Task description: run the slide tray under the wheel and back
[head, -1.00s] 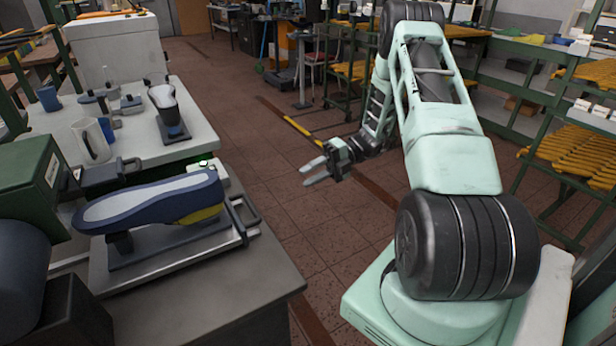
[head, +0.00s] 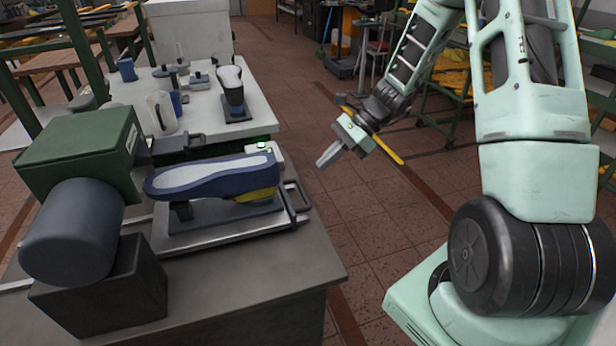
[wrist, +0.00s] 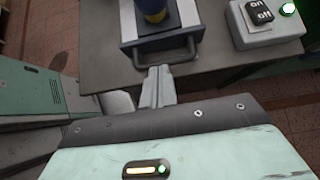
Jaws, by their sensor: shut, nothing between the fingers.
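My gripper (head: 323,163) is shut and empty, in the air right of the handle. In the wrist view my fingers (wrist: 157,75) point toward the handle; contact cannot be told.
An on/off switch box (wrist: 262,22) with a lit green lamp stands beside the tray. The floor right of the bench is open.

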